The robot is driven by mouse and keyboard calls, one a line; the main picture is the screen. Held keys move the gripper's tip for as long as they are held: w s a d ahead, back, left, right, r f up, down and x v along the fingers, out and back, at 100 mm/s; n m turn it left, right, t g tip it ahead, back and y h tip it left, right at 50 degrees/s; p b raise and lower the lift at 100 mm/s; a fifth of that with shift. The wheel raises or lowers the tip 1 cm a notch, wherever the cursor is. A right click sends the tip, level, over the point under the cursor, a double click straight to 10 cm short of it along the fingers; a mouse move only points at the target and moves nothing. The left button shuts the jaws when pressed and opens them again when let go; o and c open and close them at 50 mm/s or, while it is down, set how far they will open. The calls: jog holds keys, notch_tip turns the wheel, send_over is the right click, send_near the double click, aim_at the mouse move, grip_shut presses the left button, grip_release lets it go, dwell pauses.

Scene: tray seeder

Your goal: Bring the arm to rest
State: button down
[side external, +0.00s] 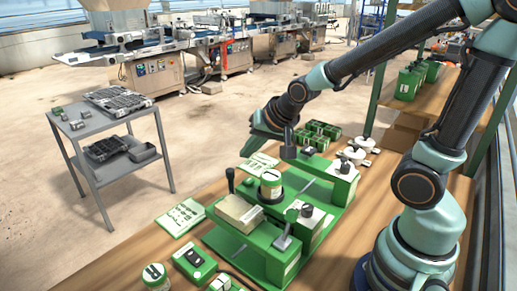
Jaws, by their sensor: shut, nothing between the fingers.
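My gripper (262,139) is at the end of my teal and black arm, which reaches in from the right. It hangs over the far left edge of the wooden bench, at the back end of the green seeder (300,222). The fingers are shut and hold nothing. They point down and to the left, close to a green and white card (262,163); I cannot tell whether they touch anything. The seeder carries a round jar (271,185), a beige block (239,212) and several dark levers or knobs.
Green boxes (320,131) and white round pieces (354,154) lie behind the seeder. A control box (194,263), a jar (156,276) and a booklet (181,217) lie at the front left. A grey cart (108,129) stands apart on the floor. A shelf with green canisters (408,82) is at right.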

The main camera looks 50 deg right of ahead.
jog(key=s+r+n+g, duration=0.1)
jog(key=s+r+n, duration=0.6)
jog(key=s+n, duration=0.1)
jog(key=shift+s+d+g, duration=0.2)
jog(key=shift+s+g, duration=0.2)
jog(key=shift+s, duration=0.45)
